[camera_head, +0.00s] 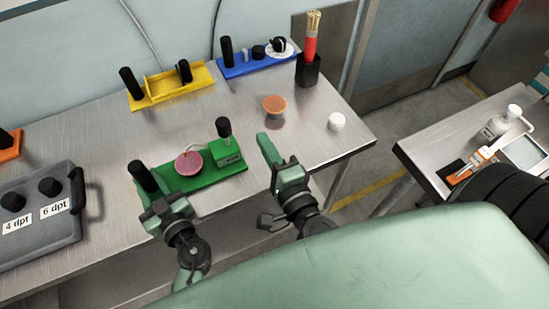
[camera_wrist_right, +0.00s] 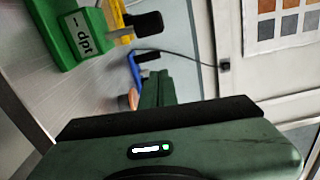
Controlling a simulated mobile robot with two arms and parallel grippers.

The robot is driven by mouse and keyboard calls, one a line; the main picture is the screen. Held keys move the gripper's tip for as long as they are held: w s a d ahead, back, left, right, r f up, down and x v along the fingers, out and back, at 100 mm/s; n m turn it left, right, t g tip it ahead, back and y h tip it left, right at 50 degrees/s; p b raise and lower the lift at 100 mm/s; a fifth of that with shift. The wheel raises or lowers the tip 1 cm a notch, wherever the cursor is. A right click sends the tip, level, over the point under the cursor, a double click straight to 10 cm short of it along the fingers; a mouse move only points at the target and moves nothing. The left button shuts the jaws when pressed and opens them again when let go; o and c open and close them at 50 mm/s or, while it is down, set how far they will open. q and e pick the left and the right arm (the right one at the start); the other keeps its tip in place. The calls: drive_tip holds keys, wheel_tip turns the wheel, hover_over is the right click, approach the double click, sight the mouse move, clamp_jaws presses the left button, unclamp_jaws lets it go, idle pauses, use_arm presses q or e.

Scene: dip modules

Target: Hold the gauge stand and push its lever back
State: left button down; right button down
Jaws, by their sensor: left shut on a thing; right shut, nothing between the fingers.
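The green gauge stand (camera_head: 205,178) lies on the metal bench, with a black post (camera_head: 142,175) at its left end and a pink disc (camera_head: 188,163) in the middle. At its right end is a green block with a black-knobbed lever (camera_head: 223,127), standing roughly upright. My left gripper (camera_head: 153,195) is shut on the black post. My right gripper (camera_head: 265,146) is shut and empty, to the right of the lever and apart from it. The right wrist view shows the lever knob (camera_wrist_right: 148,24) and the labelled green block (camera_wrist_right: 72,32) beyond my right fingers (camera_wrist_right: 158,88).
A yellow stand (camera_head: 170,87) and a blue stand (camera_head: 258,63) are at the back. A black cup with red-handled sticks (camera_head: 308,71), an orange disc (camera_head: 274,103) and a white jar (camera_head: 336,122) stand right. A grey case (camera_head: 40,225) is at left.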

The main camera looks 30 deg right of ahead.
sight(138, 173)
drive_tip(key=s, duration=0.5)
use_arm(q)
drive_tip(key=shift+a, duration=0.1)
use_arm(e)
drive_tip(key=shift+a, duration=0.1)
use_arm(q)
drive_tip(key=c, duration=0.9)
unclamp_jaws()
drive_tip(key=shift+c, duration=0.2)
drive_tip(key=shift+r+p, duration=1.85)
drive_tip(key=shift+r, duration=1.95)
use_arm(e)
wheel_tip(138, 173, up, 4)
drive_tip(key=shift+f, duration=0.1)
use_arm(q)
drive_tip(key=shift+s+f, duration=0.1)
drive_tip(key=shift+s, duration=0.05)
use_arm(e)
drive_tip(key=shift+f, duration=0.1)
